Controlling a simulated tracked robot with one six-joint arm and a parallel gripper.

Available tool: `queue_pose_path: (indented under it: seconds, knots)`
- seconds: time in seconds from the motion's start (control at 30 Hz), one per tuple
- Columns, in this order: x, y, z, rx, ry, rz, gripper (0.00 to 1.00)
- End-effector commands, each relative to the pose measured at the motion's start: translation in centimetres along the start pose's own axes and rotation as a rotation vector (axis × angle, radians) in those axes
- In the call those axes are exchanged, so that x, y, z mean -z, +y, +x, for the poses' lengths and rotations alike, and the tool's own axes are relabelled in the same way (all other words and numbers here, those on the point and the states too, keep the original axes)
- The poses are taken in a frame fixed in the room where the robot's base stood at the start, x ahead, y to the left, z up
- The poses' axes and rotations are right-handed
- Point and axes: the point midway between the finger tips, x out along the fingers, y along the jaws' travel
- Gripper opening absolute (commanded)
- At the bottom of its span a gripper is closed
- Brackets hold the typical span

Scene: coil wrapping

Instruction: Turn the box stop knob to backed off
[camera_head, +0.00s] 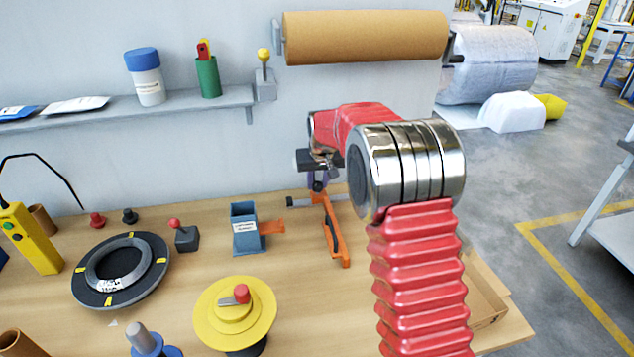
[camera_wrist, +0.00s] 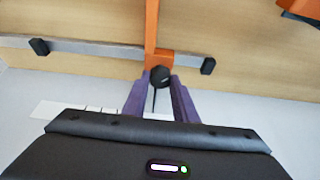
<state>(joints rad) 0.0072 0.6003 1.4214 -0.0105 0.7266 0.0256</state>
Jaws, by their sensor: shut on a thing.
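The black box stop knob (camera_wrist: 160,73) sits on an orange stop (camera_wrist: 151,25) that crosses a grey rail (camera_wrist: 100,52) with black end caps. The orange stop also shows in the head view (camera_head: 336,237), lying at the back of the bench. My gripper (camera_wrist: 160,85) has purple fingers, one on each side of the knob, shut on it. In the head view my gripper (camera_head: 317,182) is small and partly hidden by my wrist and red arm. The knob's turn setting cannot be read.
A blue holder (camera_head: 245,230) with an orange part stands left of the stop. A red-knobbed lever (camera_head: 184,237), a yellow round device (camera_head: 235,312) and a dark ring (camera_head: 120,271) are farther left. A brown paper roll (camera_head: 365,37) hangs above on the wall.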

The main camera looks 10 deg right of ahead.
Motion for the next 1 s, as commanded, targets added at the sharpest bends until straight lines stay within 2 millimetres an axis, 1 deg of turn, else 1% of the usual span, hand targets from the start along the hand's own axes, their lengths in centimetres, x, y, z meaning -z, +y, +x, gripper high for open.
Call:
queue_pose_path:
  seconds: [0.5, 0.7, 1.0]
  knots:
    - [0.04, 0.28, 0.04, 0.123, 0.000, -0.297, 0.03]
    - [0.07, 0.33, 0.06, 0.151, 0.000, -0.365, 0.03]
    - [0.02, 0.30, 0.10, 0.166, -0.001, -0.402, 0.03]
